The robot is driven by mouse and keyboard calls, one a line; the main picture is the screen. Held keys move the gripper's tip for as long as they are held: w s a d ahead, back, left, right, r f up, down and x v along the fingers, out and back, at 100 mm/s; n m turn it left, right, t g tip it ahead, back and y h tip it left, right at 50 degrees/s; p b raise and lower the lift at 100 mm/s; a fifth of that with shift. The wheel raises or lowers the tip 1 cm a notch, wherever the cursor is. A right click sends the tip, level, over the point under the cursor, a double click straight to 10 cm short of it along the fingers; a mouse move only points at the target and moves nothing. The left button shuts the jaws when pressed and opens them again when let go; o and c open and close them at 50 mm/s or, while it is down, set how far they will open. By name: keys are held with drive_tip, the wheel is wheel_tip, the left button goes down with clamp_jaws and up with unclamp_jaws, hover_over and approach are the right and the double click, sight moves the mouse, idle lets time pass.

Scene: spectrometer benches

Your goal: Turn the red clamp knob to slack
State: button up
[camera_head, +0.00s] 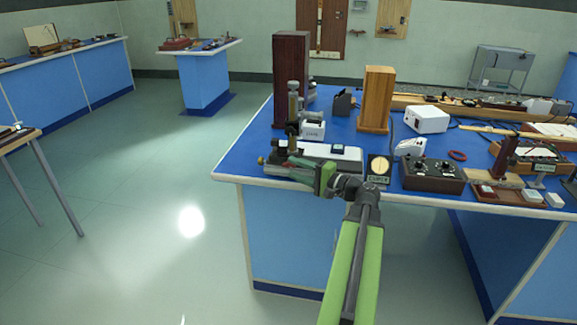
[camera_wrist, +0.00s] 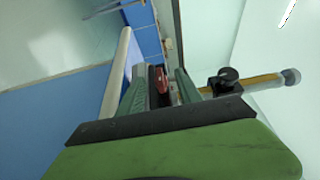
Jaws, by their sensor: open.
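The red clamp knob (camera_wrist: 161,80) shows in the wrist view as a small red piece between the two jaws of my gripper (camera_wrist: 160,72). There is a visible gap on at least one side of it, and I cannot tell whether either jaw touches it. In the head view my gripper (camera_head: 293,162) reaches left along the front of an instrument with an upright post (camera_head: 293,105), at the near left corner of the blue bench. The red knob cannot be made out in the head view. My gripper is open.
A brass rod with a black knob (camera_wrist: 228,76) lies close right of the jaws in the wrist view. On the bench (camera_head: 236,160), a dial box (camera_head: 379,168), a dark control box (camera_head: 432,175) and wooden blocks stand near. Open floor lies left.

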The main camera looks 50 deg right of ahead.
sight(292, 166)
drive_tip(key=shift+w+a, duration=0.15)
drive_tip(key=shift+w, duration=0.75)
drive_tip(key=shift+w+a, duration=0.1)
drive_tip(key=shift+w, duration=0.75)
clamp_jaws()
drive_tip(key=shift+d, duration=0.25)
drive_tip(key=shift+a+r+p, duration=0.1)
drive_tip(key=shift+a+p, duration=0.1)
drive_tip(key=shift+p, duration=0.15)
